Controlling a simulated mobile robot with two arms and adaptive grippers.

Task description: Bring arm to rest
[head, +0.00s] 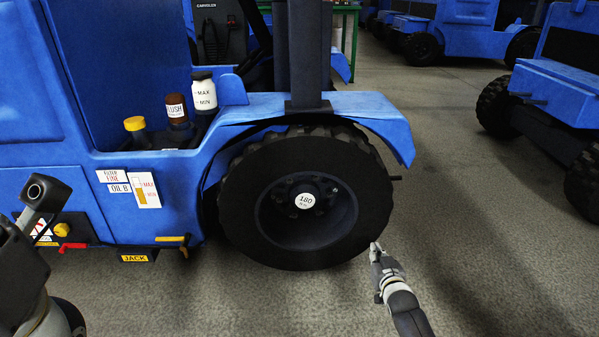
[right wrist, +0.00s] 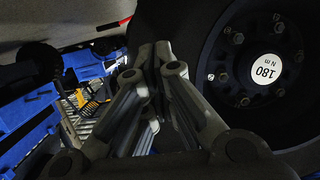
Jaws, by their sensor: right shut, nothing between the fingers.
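My right gripper (head: 375,248) shows in the head view at the lower right edge of the black front wheel (head: 246,200). Its fingers are shut with nothing between them. In the right wrist view the shut fingertips (right wrist: 156,52) are in front of the dark tyre, left of the hub with the white "180 N m" label (right wrist: 267,69). I cannot tell whether the tips touch the tyre. Dark parts of my left arm show at the lower left of the head view; its gripper fingers are not seen.
The blue vehicle (head: 80,60) fills the left and middle, with a fender (head: 360,104) over the wheel. A yellow-capped filler (head: 136,124), brown bottle (head: 176,108) and white bottle (head: 204,94) sit on its ledge. Open grey floor (head: 470,230) lies right, before another blue vehicle (head: 560,90).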

